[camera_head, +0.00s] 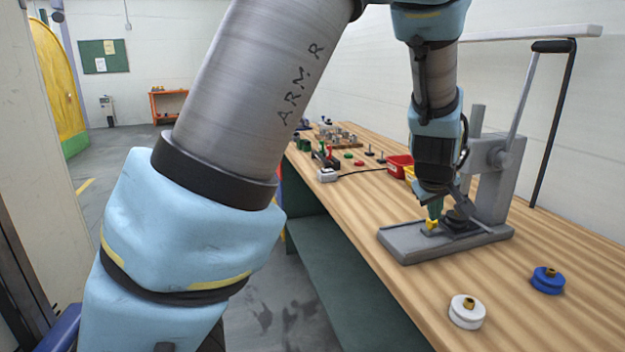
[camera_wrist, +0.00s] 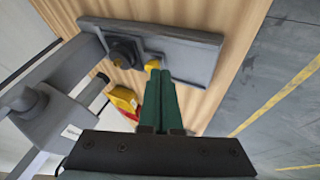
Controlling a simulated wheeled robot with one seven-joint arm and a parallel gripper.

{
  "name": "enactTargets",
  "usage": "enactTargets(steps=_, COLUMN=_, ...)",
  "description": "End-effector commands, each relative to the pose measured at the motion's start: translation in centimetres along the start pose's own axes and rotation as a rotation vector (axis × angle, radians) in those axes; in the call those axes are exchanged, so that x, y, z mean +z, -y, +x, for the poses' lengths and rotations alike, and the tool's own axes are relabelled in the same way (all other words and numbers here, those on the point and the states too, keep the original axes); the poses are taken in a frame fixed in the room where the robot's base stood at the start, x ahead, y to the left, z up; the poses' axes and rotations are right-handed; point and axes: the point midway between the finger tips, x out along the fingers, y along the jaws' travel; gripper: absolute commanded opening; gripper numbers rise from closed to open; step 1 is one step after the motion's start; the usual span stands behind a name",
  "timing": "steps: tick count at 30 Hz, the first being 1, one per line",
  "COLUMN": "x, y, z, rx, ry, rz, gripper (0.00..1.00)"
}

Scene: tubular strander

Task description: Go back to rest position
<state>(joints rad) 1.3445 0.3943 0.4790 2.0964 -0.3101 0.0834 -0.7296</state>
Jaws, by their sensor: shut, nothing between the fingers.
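My gripper (camera_head: 436,207) is over the base of a grey lever press (camera_head: 410,240) on the wooden workbench. In the wrist view its two green fingers (camera_wrist: 158,84) lie side by side, shut, with nothing between them. Their tips are close to a small yellow piece (camera_wrist: 152,65) on the press base (camera_wrist: 190,55); I cannot tell whether they touch it. The yellow piece (camera_head: 431,225) also shows just below the fingers in the head view. A dark round part (camera_wrist: 124,50) of the press sits beside it.
The press column (camera_head: 490,180) and its long lever (camera_head: 522,95) stand close beside my arm. A white spool (camera_head: 466,313) and a blue spool (camera_head: 547,280) lie on the bench's near part. Red (camera_head: 398,165) and yellow bins stand behind my gripper. Floor (camera_head: 310,300) is open left of the bench.

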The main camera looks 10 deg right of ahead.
Motion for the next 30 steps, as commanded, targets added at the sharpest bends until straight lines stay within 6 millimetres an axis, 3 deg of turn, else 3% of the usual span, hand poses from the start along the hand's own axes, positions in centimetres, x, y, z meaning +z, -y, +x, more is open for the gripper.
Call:
enactTargets(steps=5, x=-3.2, y=7.4, z=-0.9, rx=-0.090, ry=0.033, rz=0.008, gripper=0.00)
enactTargets(steps=9, x=-4.8, y=14.4, z=-2.7, rx=-0.167, ry=0.082, rz=0.036, gripper=0.00)
enactTargets(steps=18, x=-4.6, y=27.5, z=-8.2, rx=-0.289, ry=0.205, rz=0.108, gripper=0.00)
enactTargets(steps=24, x=-2.4, y=34.2, z=-12.3, rx=-0.344, ry=0.286, rz=0.157, gripper=0.00)
enactTargets(steps=30, x=-0.6, y=37.4, z=-14.6, rx=-0.372, ry=0.340, rz=0.189, gripper=0.00)
